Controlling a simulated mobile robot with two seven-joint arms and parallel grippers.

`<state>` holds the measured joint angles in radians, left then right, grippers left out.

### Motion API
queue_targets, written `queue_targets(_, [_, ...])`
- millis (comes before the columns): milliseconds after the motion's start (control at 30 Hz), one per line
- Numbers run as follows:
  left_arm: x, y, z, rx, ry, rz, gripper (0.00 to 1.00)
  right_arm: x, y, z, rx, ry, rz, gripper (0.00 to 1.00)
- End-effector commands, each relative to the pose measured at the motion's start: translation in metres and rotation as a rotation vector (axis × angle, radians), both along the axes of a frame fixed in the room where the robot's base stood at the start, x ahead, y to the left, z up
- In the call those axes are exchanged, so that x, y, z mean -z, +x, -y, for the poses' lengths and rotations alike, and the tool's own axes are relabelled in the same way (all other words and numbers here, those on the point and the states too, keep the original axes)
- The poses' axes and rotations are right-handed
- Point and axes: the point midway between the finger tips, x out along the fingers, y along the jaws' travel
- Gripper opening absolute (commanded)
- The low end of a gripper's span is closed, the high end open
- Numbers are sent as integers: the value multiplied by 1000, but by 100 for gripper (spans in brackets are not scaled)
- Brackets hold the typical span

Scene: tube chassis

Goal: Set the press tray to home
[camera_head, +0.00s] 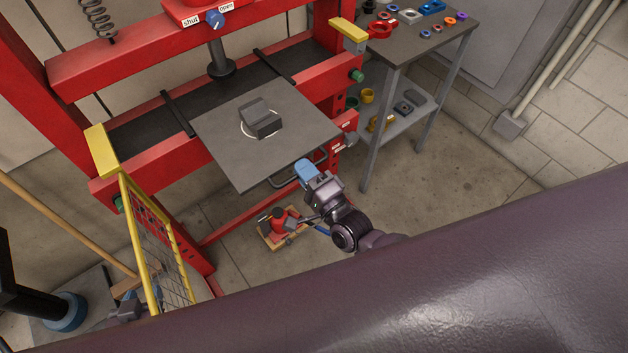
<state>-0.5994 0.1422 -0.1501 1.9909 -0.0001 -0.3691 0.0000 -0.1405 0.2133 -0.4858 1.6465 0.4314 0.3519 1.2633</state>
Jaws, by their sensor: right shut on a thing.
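The press tray (218,150) is a flat grey plate on the bed of the red press. It sticks out past the bed's front edge towards me. A dark grey block (260,119) sits on it inside a white ring mark. A bar handle (283,183) runs along the tray's front edge. My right gripper (304,171), with blue fingertips, is shut on the right part of this handle; the fingers hide part of the bar. My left gripper (128,309) seems to show at the lower left, partly behind the yellow guard; its fingers are unclear.
The yellow mesh guard (134,218) stands at the press's left front. A grey workbench (405,47) with coloured rings stands at the right. A red jack (282,221) on a wooden board lies on the floor below the tray. Floor at the right is clear.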

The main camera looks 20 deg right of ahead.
Motion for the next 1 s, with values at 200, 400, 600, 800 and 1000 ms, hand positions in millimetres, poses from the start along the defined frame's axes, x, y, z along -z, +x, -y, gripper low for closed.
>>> queue_targets(200, [22, -3, 0, 0, 0, -12, 43, 2, 54, -21, -1, 3, 3, 0])
queue_targets(400, [45, -7, 0, 1, 0, -30, 43, 4, 101, -38, -1, 2, 1, 0])
queue_targets(600, [65, -13, 0, 0, 1, -50, 43, 3, 139, -52, -1, 2, 0, 0])
queue_targets(800, [78, -17, 0, -1, 1, -66, 43, 2, 162, -59, -1, 2, -1, 0])
queue_targets(1000, [75, -14, 0, 1, 1, -58, 43, 0, 171, -63, -1, 0, 1, 0])
